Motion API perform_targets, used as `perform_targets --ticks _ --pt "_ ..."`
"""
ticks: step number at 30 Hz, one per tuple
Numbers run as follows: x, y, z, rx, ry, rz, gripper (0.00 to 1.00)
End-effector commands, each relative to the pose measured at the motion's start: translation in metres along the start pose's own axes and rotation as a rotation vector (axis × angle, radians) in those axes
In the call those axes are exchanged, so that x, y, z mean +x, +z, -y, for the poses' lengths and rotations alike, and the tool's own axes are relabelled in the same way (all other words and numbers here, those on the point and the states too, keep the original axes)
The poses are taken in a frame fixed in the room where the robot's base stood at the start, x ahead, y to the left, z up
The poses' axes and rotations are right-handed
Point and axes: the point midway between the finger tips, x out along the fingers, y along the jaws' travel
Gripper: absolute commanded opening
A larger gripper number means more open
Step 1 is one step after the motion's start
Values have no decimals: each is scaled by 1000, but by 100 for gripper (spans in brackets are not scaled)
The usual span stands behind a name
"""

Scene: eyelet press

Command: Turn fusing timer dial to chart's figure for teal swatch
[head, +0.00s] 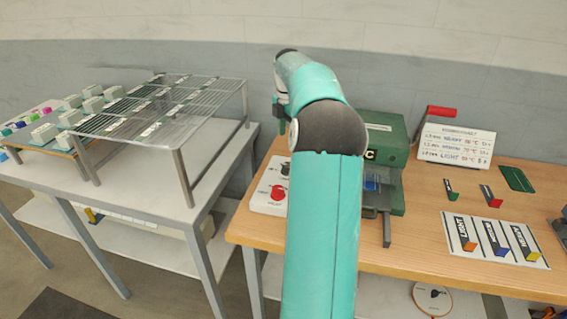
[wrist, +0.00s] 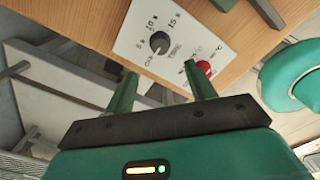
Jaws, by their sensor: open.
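The timer dial (wrist: 159,42) is a small black knob on a white control panel (wrist: 133,28) in the wrist view, with a scale marked 5, 10 and 15 s and the word TIME. Its exact pointer setting is too small to read surely. My gripper (wrist: 161,82) is open and empty, its two green fingers apart and short of the dial. In the head view the panel (head: 262,203) is partly hidden by my arm. The chart (head: 456,142) stands at the back of the bench with rows of weights, temperatures and times; its figures are blurred. A small green-teal swatch (head: 450,188) lies before it.
A red knob (wrist: 204,67) sits close beside the timer dial. A green press (head: 385,135) stands right of the panel. A white board (head: 497,241) with labelled, coloured pieces lies at the right front. A wire rack (head: 165,100) stands on the left table.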

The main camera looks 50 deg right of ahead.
Motion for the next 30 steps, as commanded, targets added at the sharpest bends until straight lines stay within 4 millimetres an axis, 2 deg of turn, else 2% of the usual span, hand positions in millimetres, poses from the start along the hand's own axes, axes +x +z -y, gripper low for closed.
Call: perform_targets --ticks 6,15,21,29,30 --pt "44 -1 0 -1 -4 -2 55" --pt "98 -4 -1 -2 -1 -1 55" --pt "112 -5 -2 -3 1 0 55" --pt "113 -5 -2 -3 1 0 55" --pt "113 -5 -2 -3 1 0 47"
